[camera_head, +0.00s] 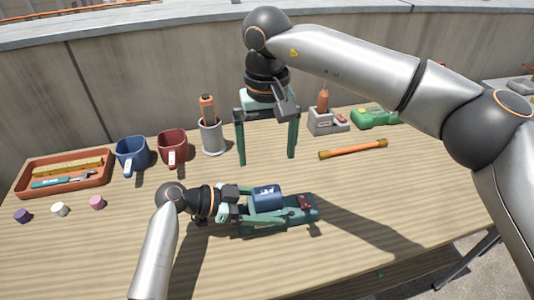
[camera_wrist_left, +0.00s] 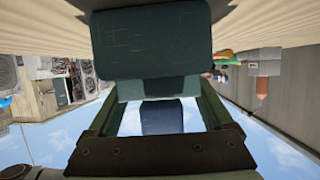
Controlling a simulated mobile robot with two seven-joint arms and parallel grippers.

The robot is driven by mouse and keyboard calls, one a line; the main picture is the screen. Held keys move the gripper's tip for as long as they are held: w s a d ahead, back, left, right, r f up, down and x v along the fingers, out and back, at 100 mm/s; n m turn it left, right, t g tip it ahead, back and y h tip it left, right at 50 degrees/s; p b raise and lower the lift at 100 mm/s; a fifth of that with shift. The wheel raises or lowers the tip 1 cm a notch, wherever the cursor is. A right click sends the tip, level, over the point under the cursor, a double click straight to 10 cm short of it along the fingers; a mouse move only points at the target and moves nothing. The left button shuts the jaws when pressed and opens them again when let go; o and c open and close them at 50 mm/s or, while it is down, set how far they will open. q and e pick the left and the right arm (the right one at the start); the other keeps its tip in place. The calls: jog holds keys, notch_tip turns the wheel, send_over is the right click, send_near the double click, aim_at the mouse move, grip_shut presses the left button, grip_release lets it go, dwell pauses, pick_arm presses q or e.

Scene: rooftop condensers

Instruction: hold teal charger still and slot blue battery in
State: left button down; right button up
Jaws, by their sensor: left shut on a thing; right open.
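The teal charger (camera_head: 300,217) lies on the table at the front middle, with a small dark red part on its right end. It also fills the upper middle of the left wrist view (camera_wrist_left: 150,45). The blue battery (camera_head: 267,195) stands up from the charger; how deep it sits in it is hidden. It shows dark between the fingers in the left wrist view (camera_wrist_left: 162,118), with gaps on both sides. My left gripper (camera_head: 262,208) is shut on the charger from the left. My right gripper (camera_head: 267,158) is open and empty, pointing down behind the charger, apart from it.
An orange tray (camera_head: 107,178) with tools, a blue mug (camera_head: 132,155), a red mug (camera_head: 173,148) and a grey cup (camera_head: 211,138) stand at the left and back. The front right is clear.

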aim_at(254, 206)
pick_arm(q)
grip_release()
jog(key=p+v, duration=0.2)
jog(key=v, duration=0.6)
jog(key=shift+p, duration=0.3)
jog(key=shift+s+a+r, duration=0.15)
jog(key=shift+a+r, duration=0.05)
jog(key=shift+a, duration=0.3)
